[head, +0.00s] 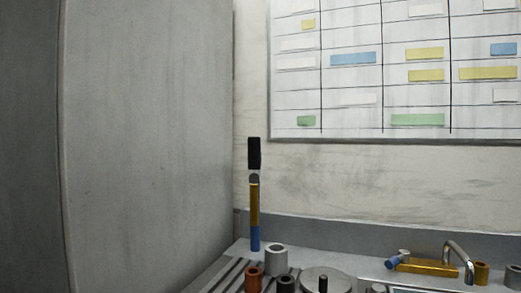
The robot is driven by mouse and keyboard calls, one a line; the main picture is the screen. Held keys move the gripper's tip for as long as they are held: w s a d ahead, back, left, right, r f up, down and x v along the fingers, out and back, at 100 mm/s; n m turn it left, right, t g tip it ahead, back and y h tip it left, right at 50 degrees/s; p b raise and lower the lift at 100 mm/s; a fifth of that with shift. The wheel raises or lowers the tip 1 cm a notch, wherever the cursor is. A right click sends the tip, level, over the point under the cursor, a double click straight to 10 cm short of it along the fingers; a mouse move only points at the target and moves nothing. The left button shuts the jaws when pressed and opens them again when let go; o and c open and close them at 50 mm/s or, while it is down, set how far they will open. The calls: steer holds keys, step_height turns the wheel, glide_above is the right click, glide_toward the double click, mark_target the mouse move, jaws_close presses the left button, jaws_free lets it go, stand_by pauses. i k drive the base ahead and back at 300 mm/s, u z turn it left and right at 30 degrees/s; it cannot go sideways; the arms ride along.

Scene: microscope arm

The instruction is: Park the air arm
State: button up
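An upright, thin jointed post (254,205) stands at the back left of the bench, near a tall grey panel. It has a blue lower part, a gold middle, a grey round joint and a black block on top. A gold bar (428,268) lies level at the back right, with a blue-tipped grey knob (397,259) at its left end and a bent silver tube (458,259) at its right. I cannot tell for sure which of these is the air arm. My gripper is not in view.
A tall grey panel (145,140) fills the left. A white ring (275,258), copper ring (253,277), dark ring (286,284) and round grey disc (326,280) sit on the slatted bench. A gold cylinder (481,273) stands at right. A chart board (355,100) hangs behind.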

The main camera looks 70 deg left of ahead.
mark_target(253, 142)
steer(key=z, duration=0.05)
steer(key=k, duration=1.05)
steer(key=u, duration=0.7)
steer(key=i, duration=0.1)
steer(key=u, duration=0.45)
